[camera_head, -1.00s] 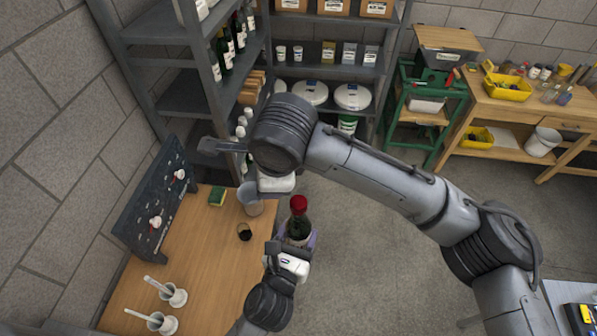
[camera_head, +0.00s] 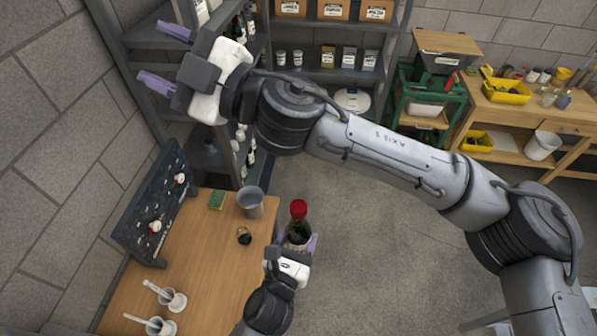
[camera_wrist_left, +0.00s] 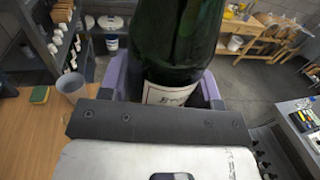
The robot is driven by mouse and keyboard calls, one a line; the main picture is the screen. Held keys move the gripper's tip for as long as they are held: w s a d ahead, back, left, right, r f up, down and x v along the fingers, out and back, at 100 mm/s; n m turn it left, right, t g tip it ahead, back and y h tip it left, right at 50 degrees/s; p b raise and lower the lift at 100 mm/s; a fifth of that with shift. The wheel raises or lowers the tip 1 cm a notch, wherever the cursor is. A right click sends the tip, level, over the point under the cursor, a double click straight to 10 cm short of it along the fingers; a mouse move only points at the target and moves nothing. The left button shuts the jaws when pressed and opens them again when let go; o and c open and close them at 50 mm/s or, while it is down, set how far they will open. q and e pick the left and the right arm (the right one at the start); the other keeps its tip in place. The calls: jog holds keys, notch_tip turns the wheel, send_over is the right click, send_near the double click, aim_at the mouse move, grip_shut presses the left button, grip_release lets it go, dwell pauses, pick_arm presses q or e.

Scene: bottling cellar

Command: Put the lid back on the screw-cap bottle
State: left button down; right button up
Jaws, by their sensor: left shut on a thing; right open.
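A dark green bottle (camera_head: 299,232) with a red top (camera_head: 299,208) stands upright in my left gripper (camera_head: 299,245), just off the table's right edge. I cannot tell whether the red top is a cap or part of the neck. In the left wrist view the purple fingers are around the bottle's lower body (camera_wrist_left: 178,40) and pale label; its top is out of frame. My right gripper (camera_head: 164,58) is open and empty, high at the upper left in front of the shelves. A small dark round thing (camera_head: 244,236) lies on the table; I cannot tell if it is a lid.
Shelves (camera_head: 185,97) with bottles rise behind.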

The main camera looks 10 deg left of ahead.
jog(key=s+f+n+g+h, duration=0.15)
jog(key=s+n+g, duration=0.55)
jog(key=n, duration=0.9)
jog(key=n+t+h, duration=0.3)
jog(key=n+h, duration=1.6)
jog(key=n, duration=1.1)
send_over(299, 206)
jog(key=a, duration=0.1)
jog(key=f, duration=1.5)
jog(key=shift+s+f, duration=0.25)
jog(key=shift+f, duration=0.05)
jog(key=shift+w+d+n+h, duration=0.25)
jog(key=shift+w+d+n, duration=0.05)
jog(key=shift+d+n, duration=0.2)
jog(key=shift+f, duration=3.95)
